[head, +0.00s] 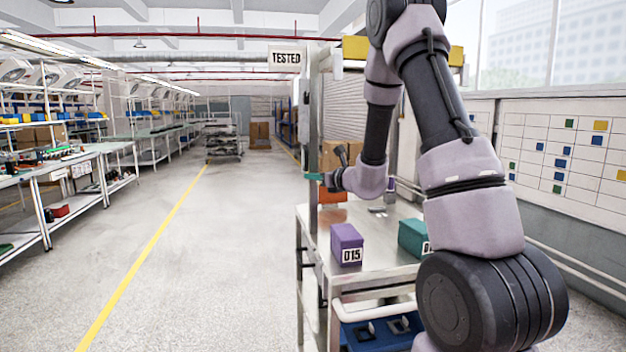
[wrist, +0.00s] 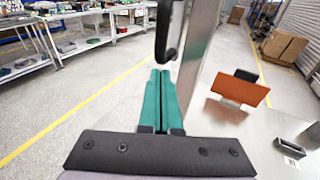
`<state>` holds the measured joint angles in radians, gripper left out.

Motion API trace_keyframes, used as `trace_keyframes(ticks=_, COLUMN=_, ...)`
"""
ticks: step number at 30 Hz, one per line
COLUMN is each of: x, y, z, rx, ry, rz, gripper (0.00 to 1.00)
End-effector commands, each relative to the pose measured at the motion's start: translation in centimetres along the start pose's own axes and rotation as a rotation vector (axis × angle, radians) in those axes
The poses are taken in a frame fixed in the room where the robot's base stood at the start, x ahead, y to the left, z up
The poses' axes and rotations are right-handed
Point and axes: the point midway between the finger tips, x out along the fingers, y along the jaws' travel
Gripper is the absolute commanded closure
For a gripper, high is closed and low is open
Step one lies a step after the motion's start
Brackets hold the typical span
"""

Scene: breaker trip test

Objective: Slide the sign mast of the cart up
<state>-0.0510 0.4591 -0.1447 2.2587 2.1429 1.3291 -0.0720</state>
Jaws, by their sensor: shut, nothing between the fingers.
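In the wrist view the mast (wrist: 201,50) rises just right of my fingers. A black loop handle (wrist: 168,32) shows beside the mast, beyond my fingertips. My gripper (head: 308,176) has teal fingers and is at the mast's middle height. In the wrist view my gripper (wrist: 160,72) is shut and empty, its tips just below the handle in the picture. I cannot tell whether they touch it. The cart (head: 345,240) has a steel top.
A purple box (head: 347,243) marked 015 and a teal box (head: 412,237) stand on the cart top. An orange piece (wrist: 240,87) is also there. A blue tray (head: 380,332) sits below. Workbenches (head: 60,165) line the left, with clear floor between.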

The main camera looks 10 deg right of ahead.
Motion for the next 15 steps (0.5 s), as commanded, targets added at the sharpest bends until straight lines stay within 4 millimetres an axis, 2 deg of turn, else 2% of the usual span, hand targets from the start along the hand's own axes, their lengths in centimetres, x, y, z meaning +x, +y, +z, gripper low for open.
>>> trace_keyframes(ticks=9, x=-0.8, y=0.0, z=7.0, rx=-0.005, ry=-0.008, rz=0.001, gripper=1.00)
trace_keyframes(ticks=12, x=-1.0, y=0.0, z=8.4, rx=-0.002, ry=-0.005, rz=0.001, gripper=1.00)
trace_keyframes(ticks=15, x=-1.1, y=0.0, z=9.1, rx=-0.001, ry=-0.003, rz=0.000, gripper=1.00)
